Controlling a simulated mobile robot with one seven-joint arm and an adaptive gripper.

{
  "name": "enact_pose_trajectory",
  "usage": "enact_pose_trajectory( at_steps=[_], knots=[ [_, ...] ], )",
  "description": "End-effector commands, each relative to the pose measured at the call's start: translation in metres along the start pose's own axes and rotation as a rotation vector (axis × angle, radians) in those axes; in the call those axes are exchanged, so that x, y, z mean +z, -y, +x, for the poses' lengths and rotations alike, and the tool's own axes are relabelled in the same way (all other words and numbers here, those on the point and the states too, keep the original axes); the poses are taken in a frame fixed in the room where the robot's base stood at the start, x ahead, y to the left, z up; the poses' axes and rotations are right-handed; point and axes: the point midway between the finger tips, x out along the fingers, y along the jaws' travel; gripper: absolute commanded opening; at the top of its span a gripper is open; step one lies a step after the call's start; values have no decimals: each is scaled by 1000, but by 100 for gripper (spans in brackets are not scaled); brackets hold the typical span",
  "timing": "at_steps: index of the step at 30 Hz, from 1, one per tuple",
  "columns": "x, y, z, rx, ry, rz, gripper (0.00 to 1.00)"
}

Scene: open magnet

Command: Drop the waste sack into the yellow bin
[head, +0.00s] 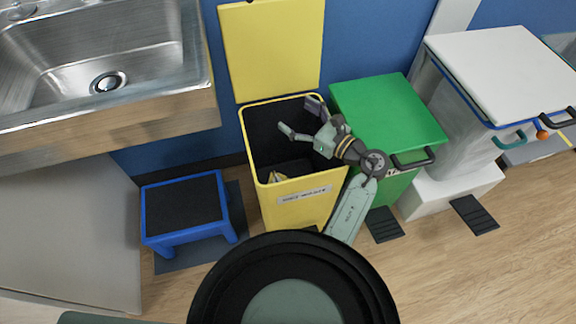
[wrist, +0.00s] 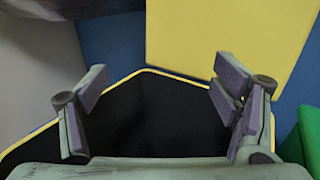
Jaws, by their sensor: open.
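The yellow bin (head: 280,212) stands open, its yellow lid (head: 272,48) raised against the blue wall. My gripper (head: 299,118) is above the bin's opening, with its fingers spread and nothing between them. A small pale yellow thing (head: 277,176), perhaps the waste sack, shows inside the bin by the front wall. Most of it is hidden by that wall. In the wrist view, the open fingers (wrist: 160,88) are over the bin's dark inside (wrist: 150,125), and no sack can be seen there.
A green bin (head: 388,115) with its lid shut stands close on the right, and a white-lidded bin (head: 500,72) is beyond it. A blue step stool (head: 185,205) is on the left, below a steel sink (head: 100,50). Wood floor (head: 470,265) is clear at front right.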

Motion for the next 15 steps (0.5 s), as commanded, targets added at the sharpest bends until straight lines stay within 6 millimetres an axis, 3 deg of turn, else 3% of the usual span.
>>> enact_pose_trajectory(
  at_steps=[7,15],
  knots=[
    [-1,1,-14,-4,-1,0,81],
    [0,1,-69,-5,0,0,81]
  ],
)
